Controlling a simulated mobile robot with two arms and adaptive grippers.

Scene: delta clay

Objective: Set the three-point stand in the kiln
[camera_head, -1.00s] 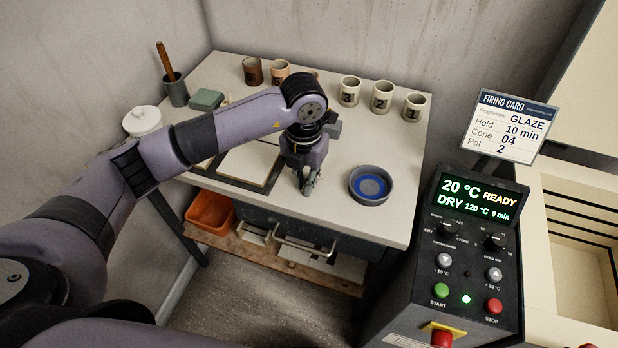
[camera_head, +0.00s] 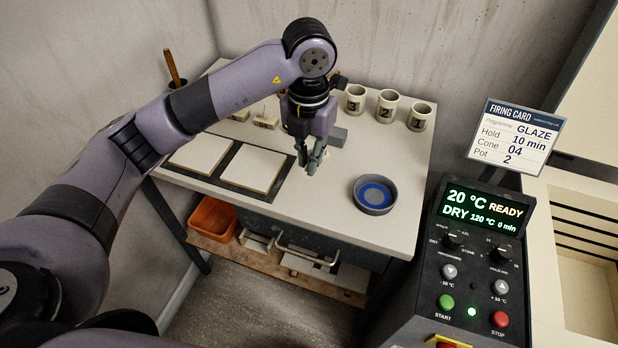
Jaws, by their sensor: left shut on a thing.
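My left gripper (camera_head: 312,166) is in the middle of the view, above the table between the white tiles and the blue-glazed bowl. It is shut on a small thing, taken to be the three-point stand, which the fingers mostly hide. Small pale pieces with upright points (camera_head: 265,119) stand at the back of the table, partly behind my left arm. The kiln (camera_head: 548,228) is at the right edge with its lid raised; part of its grooved inner wall shows. My right gripper is not in view.
A grey bowl (camera_head: 375,207) with a blue inside stands on the table (camera_head: 335,222). Several numbered cups (camera_head: 387,105) stand at the back. Two white tiles (camera_head: 252,168) lie at the left. The control box (camera_head: 470,270) and firing card (camera_head: 512,137) stand between table and kiln.

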